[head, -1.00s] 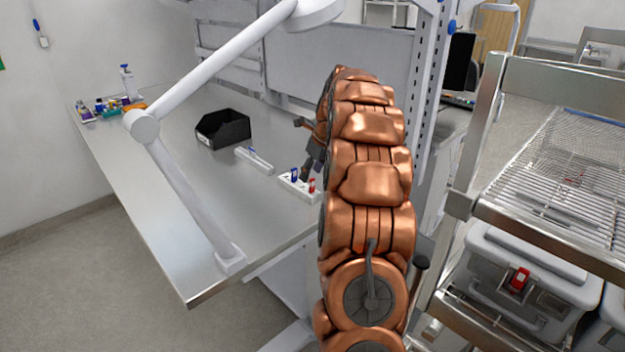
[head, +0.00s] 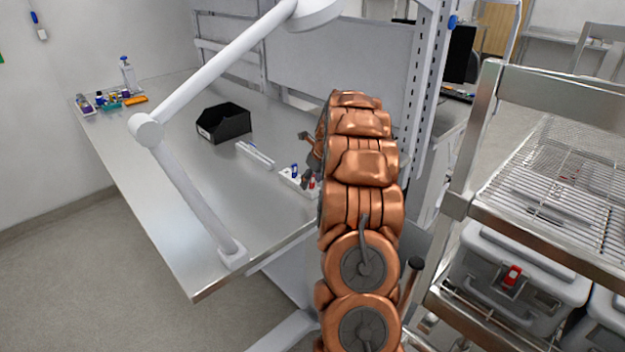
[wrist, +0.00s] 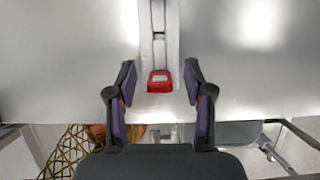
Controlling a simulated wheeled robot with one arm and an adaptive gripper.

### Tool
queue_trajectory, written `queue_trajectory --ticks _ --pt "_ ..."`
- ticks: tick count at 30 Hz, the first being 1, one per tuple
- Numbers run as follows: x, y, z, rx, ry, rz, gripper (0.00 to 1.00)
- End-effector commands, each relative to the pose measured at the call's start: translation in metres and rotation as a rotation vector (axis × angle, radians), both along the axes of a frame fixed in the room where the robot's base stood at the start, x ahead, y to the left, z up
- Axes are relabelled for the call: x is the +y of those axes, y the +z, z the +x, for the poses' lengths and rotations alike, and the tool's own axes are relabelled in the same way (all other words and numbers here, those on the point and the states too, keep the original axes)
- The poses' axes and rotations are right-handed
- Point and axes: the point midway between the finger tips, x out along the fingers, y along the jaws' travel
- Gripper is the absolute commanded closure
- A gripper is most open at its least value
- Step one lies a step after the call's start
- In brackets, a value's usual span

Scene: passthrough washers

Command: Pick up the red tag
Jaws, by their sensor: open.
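The red tag (wrist: 159,82) stands at the near end of a white holder (wrist: 172,40) in the wrist view. It has a pale patch on its top. My gripper (wrist: 160,80) is open, with one dark finger on each side of the tag and a gap on both sides. In the head view the red tag (head: 312,182) is partly hidden by my gripper and arm. The white holder (head: 288,178) lies on the metal table, with a blue tag (head: 294,169) at its other part.
A black bin (head: 223,122) and a white strip (head: 255,155) lie farther back on the table (head: 190,200). A white lamp arm (head: 185,185) crosses the left side. A wire-shelf cart (head: 550,170) with grey boxes stands at the right.

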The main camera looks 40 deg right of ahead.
Motion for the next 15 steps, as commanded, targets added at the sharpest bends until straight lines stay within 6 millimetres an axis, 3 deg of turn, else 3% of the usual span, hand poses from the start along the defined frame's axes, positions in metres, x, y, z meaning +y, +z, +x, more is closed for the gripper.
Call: queue_trajectory --ticks 6,15 --pt "-0.0001 -0.0012 0.0005 -0.001 0.000 0.000 0.48" --pt "-0.0001 -0.0011 0.0004 0.000 0.000 0.000 0.79"
